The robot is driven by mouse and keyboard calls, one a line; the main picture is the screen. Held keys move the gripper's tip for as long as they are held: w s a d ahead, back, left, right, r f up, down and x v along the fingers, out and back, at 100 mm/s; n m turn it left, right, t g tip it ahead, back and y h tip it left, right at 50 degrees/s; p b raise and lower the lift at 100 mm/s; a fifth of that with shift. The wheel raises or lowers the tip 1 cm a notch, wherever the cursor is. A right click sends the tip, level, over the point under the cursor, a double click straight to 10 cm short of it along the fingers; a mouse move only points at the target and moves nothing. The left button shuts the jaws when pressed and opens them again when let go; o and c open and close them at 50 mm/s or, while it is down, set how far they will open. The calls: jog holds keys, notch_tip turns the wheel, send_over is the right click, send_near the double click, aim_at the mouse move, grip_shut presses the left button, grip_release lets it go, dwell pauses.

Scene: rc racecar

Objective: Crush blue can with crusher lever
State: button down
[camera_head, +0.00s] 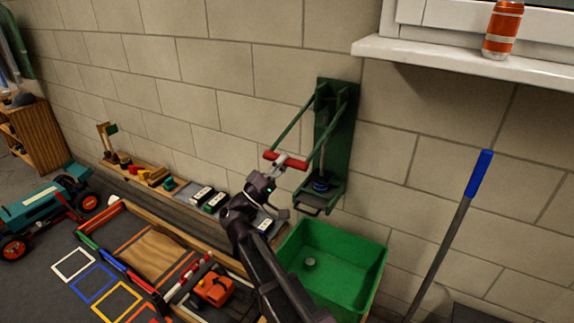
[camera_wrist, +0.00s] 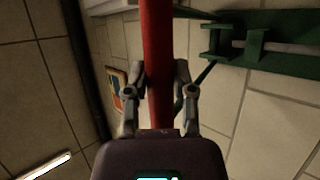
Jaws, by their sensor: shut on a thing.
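The green can crusher (camera_head: 338,130) is mounted on the block wall, and part of it also shows in the wrist view (camera_wrist: 275,40). Its lever has green side bars and a red crossbar handle (camera_head: 297,162). The lever is swung down, with the handle in front of the crusher's lower half. My gripper (camera_head: 277,168) is shut on the red handle, which runs between its fingers in the wrist view (camera_wrist: 157,30). A small blue round thing, seemingly the blue can (camera_head: 321,185), sits low at the crusher's base. It looks short, and its full shape is unclear.
A green bin (camera_head: 345,240) stands below the crusher with a small grey round piece inside. A blue-handled pole (camera_head: 478,175) leans at right. An orange can (camera_head: 502,30) stands on the window sill (camera_head: 450,60). Toy cars and a wooden tray lie at left.

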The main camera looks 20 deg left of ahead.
jog(key=w+f+b, duration=0.4)
jog(key=f+b, duration=0.3)
jog(key=f, duration=0.1)
jog(key=shift+w+d+f, duration=0.2)
jog(key=shift+f, duration=0.1)
jog(key=shift+c, duration=2.2)
grip_release()
jog(key=shift+f, duration=0.1)
jog(key=shift+b, duration=0.35)
